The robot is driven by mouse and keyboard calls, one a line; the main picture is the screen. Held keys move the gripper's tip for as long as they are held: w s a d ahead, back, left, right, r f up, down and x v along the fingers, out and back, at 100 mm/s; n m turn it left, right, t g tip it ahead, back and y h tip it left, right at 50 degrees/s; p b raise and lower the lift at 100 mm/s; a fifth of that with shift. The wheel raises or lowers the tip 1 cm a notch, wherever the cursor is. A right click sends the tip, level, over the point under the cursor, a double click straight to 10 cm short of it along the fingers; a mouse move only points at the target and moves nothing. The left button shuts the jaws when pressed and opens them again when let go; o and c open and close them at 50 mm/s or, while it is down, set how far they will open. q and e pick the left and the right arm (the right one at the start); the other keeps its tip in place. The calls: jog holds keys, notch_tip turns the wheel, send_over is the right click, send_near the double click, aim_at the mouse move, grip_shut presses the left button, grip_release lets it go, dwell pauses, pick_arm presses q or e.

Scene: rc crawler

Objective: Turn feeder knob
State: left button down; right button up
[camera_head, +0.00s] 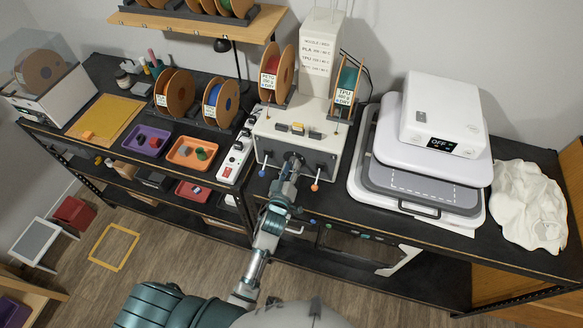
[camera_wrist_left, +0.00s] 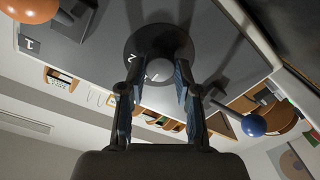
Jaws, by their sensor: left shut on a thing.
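The feeder is a light box (camera_head: 295,140) on the bench, with spools on top. My left gripper (camera_head: 291,166) reaches its front face from below and hides the knob in the head view. In the left wrist view the knob (camera_wrist_left: 148,38) is a dark round disc with white marks. My left gripper (camera_wrist_left: 158,78) is shut on the knob, with one finger on each side of it. My right gripper is not in view.
An orange-tipped lever (camera_head: 315,187) and a blue-tipped lever (camera_head: 262,172) stick out on either side of my left gripper. A power strip (camera_head: 236,160) lies left of the feeder. A white heat press (camera_head: 425,175) stands to the right.

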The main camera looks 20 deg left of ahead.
pick_arm(q)
jog(key=shift+r, duration=0.1)
dwell(0.3)
jog(key=c, duration=0.8)
grip_release()
jog(key=s, duration=1.2)
